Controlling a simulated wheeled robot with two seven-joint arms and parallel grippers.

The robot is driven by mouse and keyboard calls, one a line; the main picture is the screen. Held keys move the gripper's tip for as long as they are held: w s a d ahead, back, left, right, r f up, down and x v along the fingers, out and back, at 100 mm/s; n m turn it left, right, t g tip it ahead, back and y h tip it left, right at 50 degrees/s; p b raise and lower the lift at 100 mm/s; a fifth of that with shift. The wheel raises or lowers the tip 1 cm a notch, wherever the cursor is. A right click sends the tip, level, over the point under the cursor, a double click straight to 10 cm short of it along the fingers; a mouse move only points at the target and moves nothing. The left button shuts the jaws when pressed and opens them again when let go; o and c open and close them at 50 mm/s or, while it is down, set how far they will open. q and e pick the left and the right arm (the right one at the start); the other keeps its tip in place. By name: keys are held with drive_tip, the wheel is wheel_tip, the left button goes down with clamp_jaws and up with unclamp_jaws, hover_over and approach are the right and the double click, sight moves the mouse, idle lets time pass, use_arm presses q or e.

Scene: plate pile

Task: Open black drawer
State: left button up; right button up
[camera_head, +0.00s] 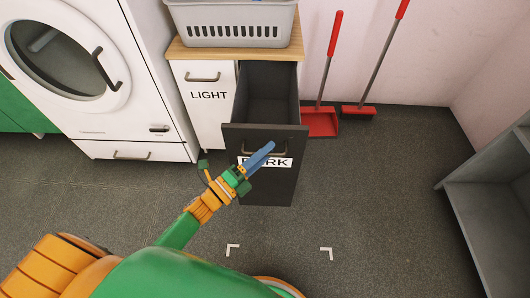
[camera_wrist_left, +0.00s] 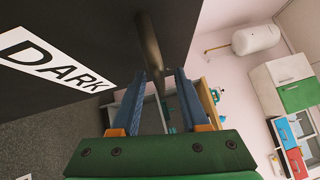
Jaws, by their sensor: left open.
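The black drawer (camera_head: 266,190), labelled DARK, is pulled out, and its empty-looking inside shows from above. Its front also fills the upper left of the left wrist view (camera_wrist_left: 95,25). The bar handle (camera_wrist_left: 150,45) sticks out from the drawer front. My left gripper (camera_head: 267,147) is at the handle, in front of the label, and partly hides both. In the left wrist view its blue fingers (camera_wrist_left: 159,74) are apart, with the end of the handle between the tips. I cannot tell whether they touch it. My right gripper is not in view.
A white LIGHT drawer (camera_head: 209,112) stands closed at left of the black one. A grey laundry basket (camera_head: 235,30) sits on the wooden top. A washing machine (camera_head: 112,100) is at left, a red dustpan (camera_head: 320,122) at right. Floor at right is clear.

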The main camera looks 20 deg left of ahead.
use_arm(q)
drive_tip(key=v, duration=0.7)
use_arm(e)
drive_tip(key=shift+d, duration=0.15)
